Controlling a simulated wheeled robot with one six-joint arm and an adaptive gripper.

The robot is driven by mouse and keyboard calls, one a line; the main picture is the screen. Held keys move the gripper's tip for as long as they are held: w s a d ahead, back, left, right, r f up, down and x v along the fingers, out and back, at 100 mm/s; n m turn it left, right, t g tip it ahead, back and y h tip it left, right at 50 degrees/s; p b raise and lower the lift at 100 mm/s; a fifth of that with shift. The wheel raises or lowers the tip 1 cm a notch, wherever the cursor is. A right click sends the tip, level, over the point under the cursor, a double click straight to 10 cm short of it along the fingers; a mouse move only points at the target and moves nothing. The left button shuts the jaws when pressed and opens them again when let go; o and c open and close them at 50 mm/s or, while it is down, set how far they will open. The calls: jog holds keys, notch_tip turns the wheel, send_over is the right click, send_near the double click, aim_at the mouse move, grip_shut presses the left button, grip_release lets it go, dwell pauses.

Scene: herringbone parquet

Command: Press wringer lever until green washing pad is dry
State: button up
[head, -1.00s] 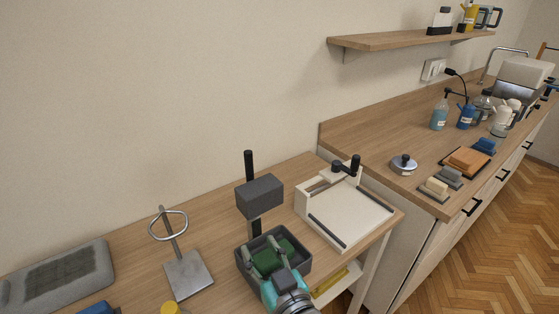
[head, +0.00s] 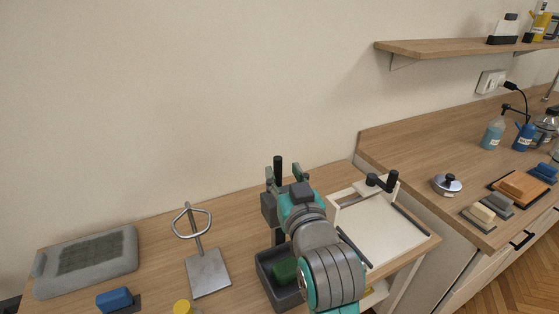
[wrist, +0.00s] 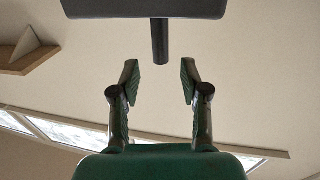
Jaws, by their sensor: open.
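The wringer has a dark grey tub (head: 267,268), an upright post and a dark grey block (head: 268,207). Its black lever handle (head: 279,168) stands upright above the block. In the wrist view the handle (wrist: 160,42) is a black rod running from the dark block (wrist: 145,8). The green washing pad (head: 285,271) lies in the tub, partly hidden by my arm. My gripper (head: 285,173) is raised at the handle, open and empty. In the wrist view the handle's end lies between and slightly beyond my open fingertips (wrist: 160,75), with no clear contact.
The counter (head: 440,155) with bottles is at the right. Bare table lies between stand and tub.

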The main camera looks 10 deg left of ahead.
aim_at(279, 164)
jog(key=shift+x, duration=2.7)
jog(key=shift+c, duration=0.2)
grip_shut()
